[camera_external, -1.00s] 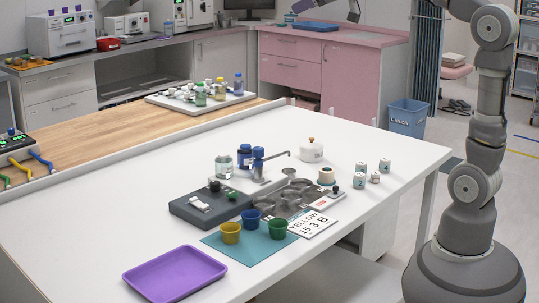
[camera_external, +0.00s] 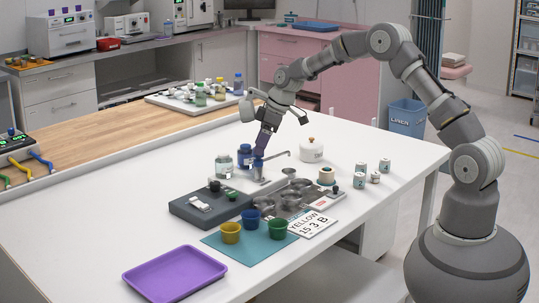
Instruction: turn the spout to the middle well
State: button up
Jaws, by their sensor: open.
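The spout (camera_external: 277,157) is a thin metal arm with a bent tip, reaching to the right from a post with a blue top (camera_external: 258,163). Several round metal wells (camera_external: 290,184) lie in front of and below it on a grey tray; which one is under the spout's tip is hard to tell. My gripper (camera_external: 262,150) points down just above the post's blue top. Its fingers are small and dark here, and it is open. Whether the fingers touch the post cannot be seen.
Two jars (camera_external: 224,165) stand left of the post, and a white lidded pot (camera_external: 311,150) stands to its right. A dark control box (camera_external: 210,203), yellow, blue and green cups (camera_external: 278,228), a card (camera_external: 313,224) and a purple tray (camera_external: 175,272) are nearer the front.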

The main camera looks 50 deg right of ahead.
jog(key=shift+w+a+f, duration=0.1)
jog(key=shift+w+f, duration=0.05)
jog(key=shift+f, duration=0.3)
grip_shut()
